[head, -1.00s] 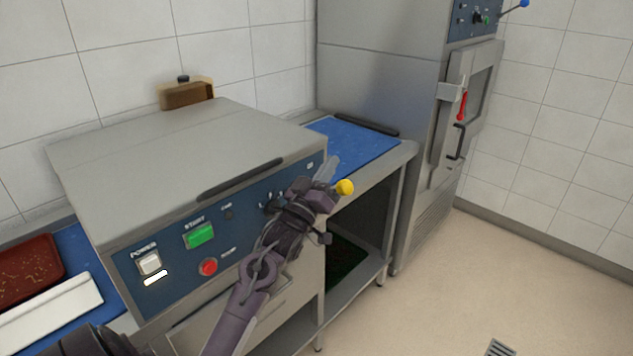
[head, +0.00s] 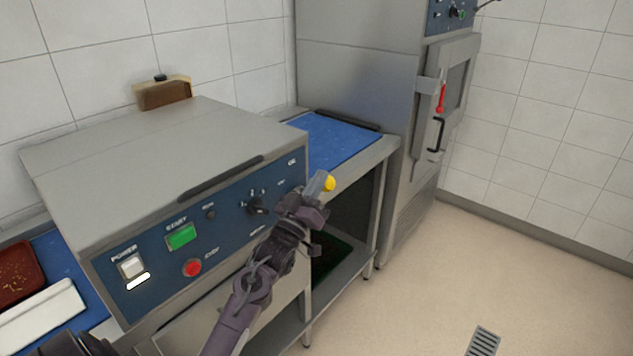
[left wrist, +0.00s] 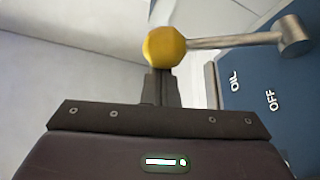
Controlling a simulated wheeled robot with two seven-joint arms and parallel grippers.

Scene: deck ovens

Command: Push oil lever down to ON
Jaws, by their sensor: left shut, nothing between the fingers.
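The oil lever has a yellow ball knob (head: 329,184) at the right end of the machine's blue control panel; its rod is hidden there. In the left wrist view the knob (left wrist: 164,47) sits on a metal rod running right to a round pivot (left wrist: 292,38). The labels OIL and OFF show on the blue panel (left wrist: 255,95) below the rod; no ON label shows. My left gripper (head: 318,183) is shut and empty, its fingertips at the knob and partly covering it. In the wrist view the fingers (left wrist: 162,88) overlap the knob's lower edge; contact cannot be told.
The panel carries a power switch (head: 131,266), a green START button (head: 181,237), a red button (head: 193,268) and a black dial (head: 256,205). A blue-topped counter (head: 340,140) and a tall steel cabinet (head: 365,70) stand right of the machine.

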